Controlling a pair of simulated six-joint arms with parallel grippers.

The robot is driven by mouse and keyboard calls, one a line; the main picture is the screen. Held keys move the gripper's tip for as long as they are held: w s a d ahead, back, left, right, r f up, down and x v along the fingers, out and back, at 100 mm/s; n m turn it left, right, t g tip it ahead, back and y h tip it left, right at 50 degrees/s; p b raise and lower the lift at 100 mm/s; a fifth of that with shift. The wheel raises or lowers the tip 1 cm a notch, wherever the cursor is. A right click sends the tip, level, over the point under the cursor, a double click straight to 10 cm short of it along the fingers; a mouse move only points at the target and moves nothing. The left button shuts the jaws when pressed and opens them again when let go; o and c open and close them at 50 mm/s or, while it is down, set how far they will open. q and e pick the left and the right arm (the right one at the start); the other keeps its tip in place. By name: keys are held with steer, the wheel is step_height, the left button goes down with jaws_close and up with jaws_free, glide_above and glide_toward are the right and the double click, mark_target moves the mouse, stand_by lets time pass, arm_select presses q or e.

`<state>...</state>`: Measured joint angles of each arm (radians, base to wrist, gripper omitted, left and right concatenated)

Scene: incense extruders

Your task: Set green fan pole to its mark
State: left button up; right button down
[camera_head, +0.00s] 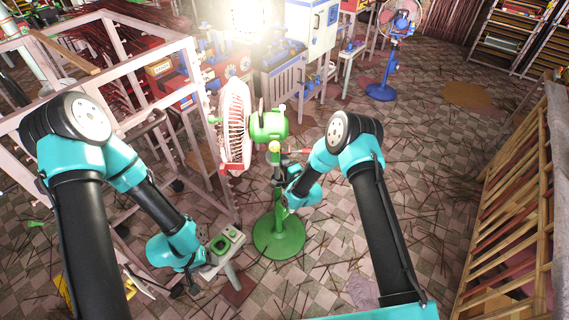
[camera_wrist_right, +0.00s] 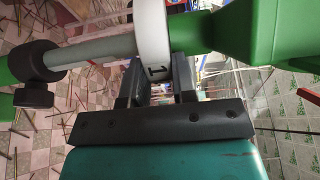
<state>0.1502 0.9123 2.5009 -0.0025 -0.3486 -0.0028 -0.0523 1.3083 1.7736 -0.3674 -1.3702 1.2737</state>
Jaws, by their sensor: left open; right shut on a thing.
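The green fan stands on the tiled floor in the head view, with a green motor (camera_head: 268,125), a pale round cage (camera_head: 235,125) and a round green base (camera_head: 279,236). My right gripper (camera_head: 289,205) is beside its upright pole. In the right wrist view the grey pole (camera_wrist_right: 100,50) runs between a black knob (camera_wrist_right: 35,75) and a green part (camera_wrist_right: 270,35). The right gripper (camera_wrist_right: 156,80) is shut on a white ring (camera_wrist_right: 151,35) around the pole, with a dark mark on the ring. My left gripper (camera_head: 194,284) is open, low beside a small stool; its fingers are partly hidden.
The small pale stool (camera_head: 236,272) bears a green control box (camera_head: 227,240). A pink-white metal frame (camera_head: 120,60) stands left. A blue fan (camera_head: 381,91) stands at the back. A wooden rack (camera_head: 515,215) borders the right. Thin sticks litter the floor; floor right of the green fan is mostly open.

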steer(key=shift+f, duration=2.35)
steer(key=c, duration=0.9)
jaws_free()
steer(key=v, duration=1.7)
steer(key=shift+s+d+r, duration=0.1)
steer(key=shift+s+d, duration=0.05)
steer(key=shift+s, duration=0.05)
steer(key=shift+c, duration=0.3)
